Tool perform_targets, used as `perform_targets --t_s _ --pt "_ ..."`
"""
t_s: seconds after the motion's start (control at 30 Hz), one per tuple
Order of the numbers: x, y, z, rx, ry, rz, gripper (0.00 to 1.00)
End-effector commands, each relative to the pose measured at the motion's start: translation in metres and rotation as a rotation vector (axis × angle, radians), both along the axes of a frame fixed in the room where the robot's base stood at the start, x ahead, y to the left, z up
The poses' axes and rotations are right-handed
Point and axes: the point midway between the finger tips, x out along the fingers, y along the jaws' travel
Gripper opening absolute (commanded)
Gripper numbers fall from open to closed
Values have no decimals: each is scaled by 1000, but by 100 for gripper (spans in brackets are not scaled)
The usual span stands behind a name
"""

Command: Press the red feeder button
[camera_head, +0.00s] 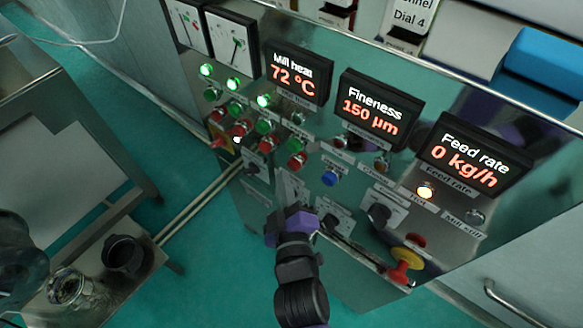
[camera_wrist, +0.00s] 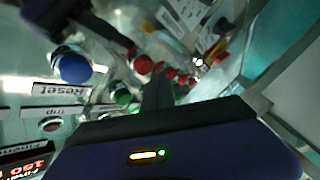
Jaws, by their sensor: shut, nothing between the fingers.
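Paired green and red buttons run along the left part of the metal control panel. Red buttons show at the lower ends of the pairs, among them one red button (camera_head: 297,161) and another (camera_head: 281,143). Their labels are too small to read, so I cannot tell which is the feeder's. In the wrist view, a near red button (camera_wrist: 142,64) and a green button (camera_wrist: 120,95) show beside dark gripper parts.
A blue button (camera_head: 329,178) sits right of the red ones, labelled Reset in the wrist view. A red-and-yellow stop knob (camera_head: 403,262) juts out at lower right. Black rotary switches line the lower panel. The feed rate display (camera_head: 466,160) reads 0 kg/h. A bench stands left.

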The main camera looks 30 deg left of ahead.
Motion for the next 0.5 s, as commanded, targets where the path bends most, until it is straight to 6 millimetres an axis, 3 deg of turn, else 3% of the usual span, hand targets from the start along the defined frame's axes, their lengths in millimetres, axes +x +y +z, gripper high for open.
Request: perform_targets --t_s 0.27,0.5 --pt "-4 1 -2 -1 0 2 0" --pt "-25 2 -4 2 0 3 0"
